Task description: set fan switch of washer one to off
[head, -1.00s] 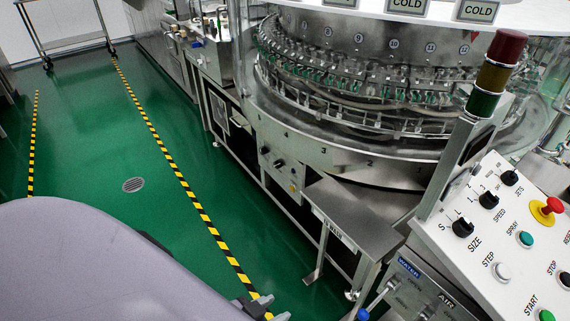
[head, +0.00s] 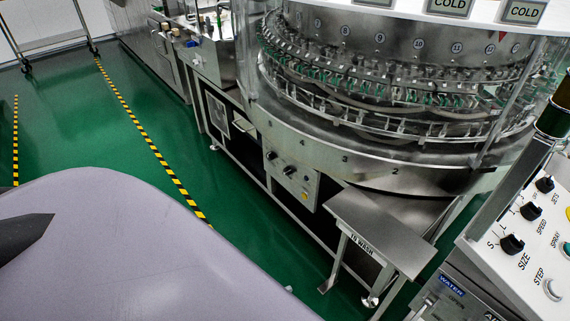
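Washer one (head: 370,150) is a large round steel machine with numbered stations, filling the upper right of the head view. A small panel (head: 292,180) on its lower front carries two black knobs and a yellow part; its labels are too small to read, so I cannot tell whether the fan switch is there. A tilted white control panel (head: 535,240) at the right edge carries black knobs marked SIZE and SPEED, and is partly cut off. No fan label is readable. Neither gripper can be made out; a dark pointed part at the left edge and a tiny grey tip at the bottom cannot be identified.
A steel shelf (head: 380,232) marked TO WASH juts out before the washer. Green floor (head: 95,135) with yellow-black tape (head: 150,145) lies open at left. A wheeled steel cart (head: 55,45) stands far back. My lavender body part covers the lower left.

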